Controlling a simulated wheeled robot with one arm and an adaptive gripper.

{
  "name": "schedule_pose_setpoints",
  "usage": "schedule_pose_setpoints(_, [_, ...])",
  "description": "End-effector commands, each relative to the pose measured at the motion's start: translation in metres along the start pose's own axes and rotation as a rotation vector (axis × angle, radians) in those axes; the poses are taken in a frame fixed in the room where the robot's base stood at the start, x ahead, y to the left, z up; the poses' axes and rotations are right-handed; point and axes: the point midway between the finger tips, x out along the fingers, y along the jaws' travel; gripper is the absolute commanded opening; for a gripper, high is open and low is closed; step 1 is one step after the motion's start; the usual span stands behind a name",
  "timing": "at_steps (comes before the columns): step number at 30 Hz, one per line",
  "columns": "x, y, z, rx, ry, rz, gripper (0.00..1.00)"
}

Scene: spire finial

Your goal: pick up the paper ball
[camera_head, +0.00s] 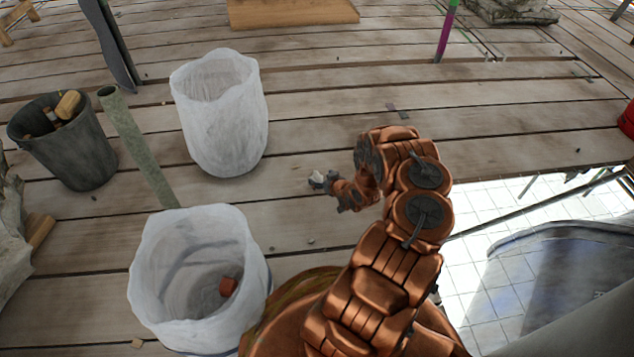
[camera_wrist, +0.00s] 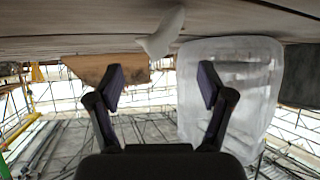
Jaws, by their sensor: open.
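A small crumpled white paper ball (camera_head: 317,176) shows at the tip of my gripper (camera_head: 332,187) in the head view, low over or on the plank floor. In the wrist view, the paper ball (camera_wrist: 163,34) is a pale, pointed lump at the top centre against the planks. It lies beyond the two dark fingers of my gripper (camera_wrist: 162,83), between their lines. The fingers are spread apart and nothing is between them. I cannot tell whether a finger touches the ball.
Two white-lined bins (camera_head: 262,115) (camera_head: 140,290) stand left of my arm; the nearer holds a reddish block (camera_head: 229,287). A dark bucket (camera_head: 75,165) and a green-grey tube (camera_head: 138,145) are farther left. An opening in the planks (camera_head: 560,205) lies right. Planks behind my gripper are mostly clear.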

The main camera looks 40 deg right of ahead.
Motion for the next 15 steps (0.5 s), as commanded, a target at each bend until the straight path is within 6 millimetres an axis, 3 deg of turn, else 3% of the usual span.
schedule_pose_setpoints(9, [0.037, -0.001, 0.004, 0.0, 0.002, 0.001, 0.79])
schedule_pose_setpoints(15, [0.043, -0.002, 0.003, 0.001, 0.0, 0.0, 0.79])
